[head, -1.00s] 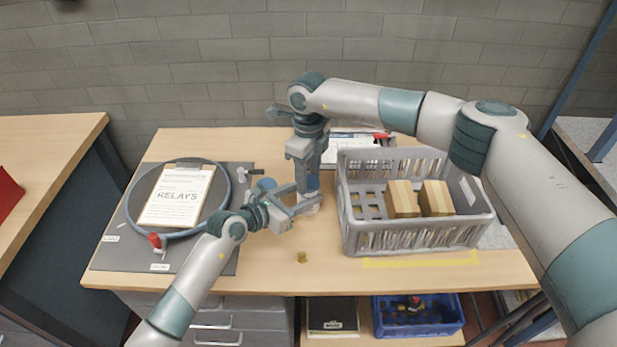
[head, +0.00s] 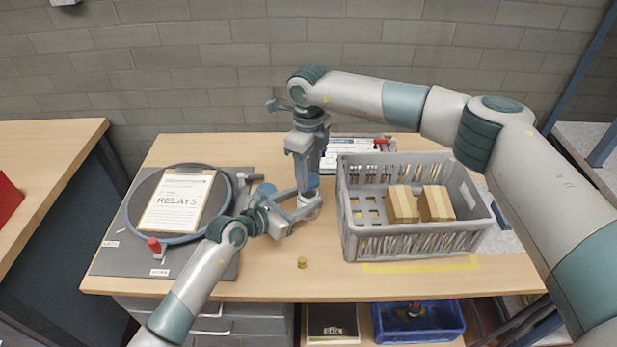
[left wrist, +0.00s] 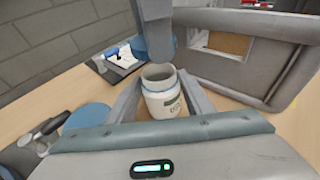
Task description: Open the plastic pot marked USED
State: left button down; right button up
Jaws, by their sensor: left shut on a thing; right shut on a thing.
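The white plastic pot (head: 309,199) stands at the middle of the bench, left of the grey crate. In the left wrist view the pot (left wrist: 164,106) is upright, its round mouth open and uncovered; its label is only partly legible. My left gripper (head: 302,207) is shut around the pot's sides. My right gripper (head: 310,174) hangs pointing down just above the pot, shut on a blue lid (head: 313,182). In the left wrist view the lid (left wrist: 139,46) is partly hidden behind my right finger and is clear of the pot's rim.
A second blue round thing (head: 266,188) sits beside my left gripper. A small brass piece (head: 302,263) lies in front.

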jog(key=shift+r, duration=1.05)
pick_arm(q)
jog(key=c, duration=0.8)
grip_release()
jog(key=b+v, duration=0.1)
jog(key=v, duration=1.1)
jog(key=shift+b, duration=0.4)
pick_arm(e)
jog(key=shift+f, duration=0.95)
